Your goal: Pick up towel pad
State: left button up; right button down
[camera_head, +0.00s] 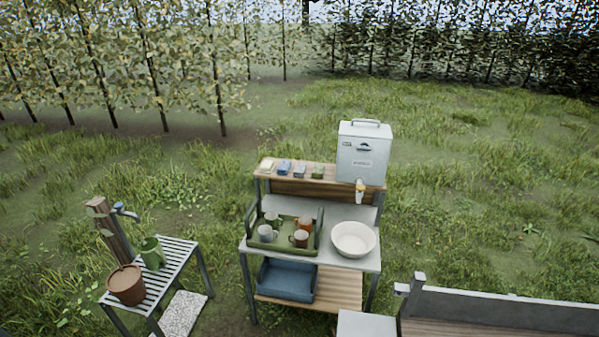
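I cannot tell for certain which item is the towel pad. Small items stand in a row on the wooden top shelf (328,180) of the stand: a pale flat item (267,165), a blue folded-looking item (284,167), a grey-blue item (300,171) and a green item (318,171). They are too small to tell their material. A speckled pale slab or mat (183,314) lies low beside the slatted bench. Neither of my grippers is in view.
A white dispenser with a tap (364,153) stands right of the row. Below are a green tray (282,246) with several mugs, a white basin (353,239) and a blue bin (286,281). A slatted bench (172,262) holds a brown pot (126,285) and green jug (152,253).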

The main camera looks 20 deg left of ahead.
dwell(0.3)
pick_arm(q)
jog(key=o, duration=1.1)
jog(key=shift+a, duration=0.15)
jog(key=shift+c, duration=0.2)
